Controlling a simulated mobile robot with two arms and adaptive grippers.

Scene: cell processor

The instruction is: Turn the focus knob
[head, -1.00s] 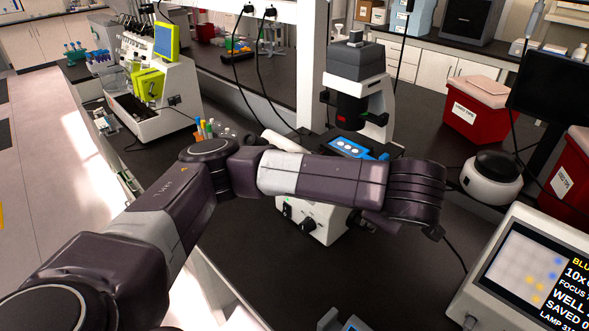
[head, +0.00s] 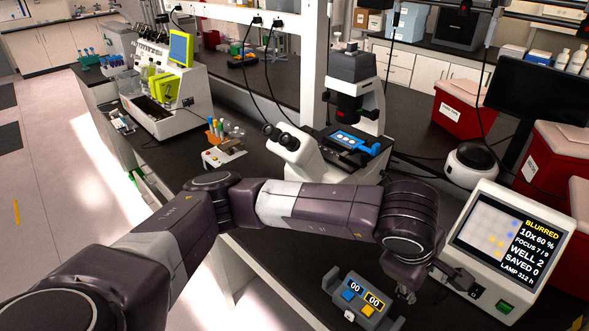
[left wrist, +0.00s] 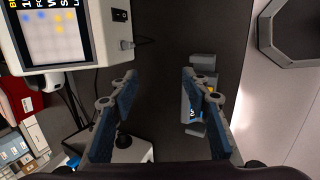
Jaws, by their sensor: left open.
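The white microscope (head: 325,165) with a grey head stands at the centre back in the head view; my left arm hides its lower front. In the left wrist view a round black knob (left wrist: 123,141) sits on a white body at the bottom, partly behind a finger. A display unit (head: 483,279) reads BLURRED, 10x, 60 %, FOCUS 7 / 9, WELL 2, SAVED 0. My left gripper (head: 405,292) hangs left of this unit; its two fingers are apart and empty in the left wrist view (left wrist: 159,74). I do not see my right gripper.
A grey box with blue and yellow buttons (head: 368,318) lies below my left gripper. Red bins (head: 458,107), a round white device (head: 476,165) and a dark monitor stand at right. A tube rack (head: 222,152) stands left of the microscope.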

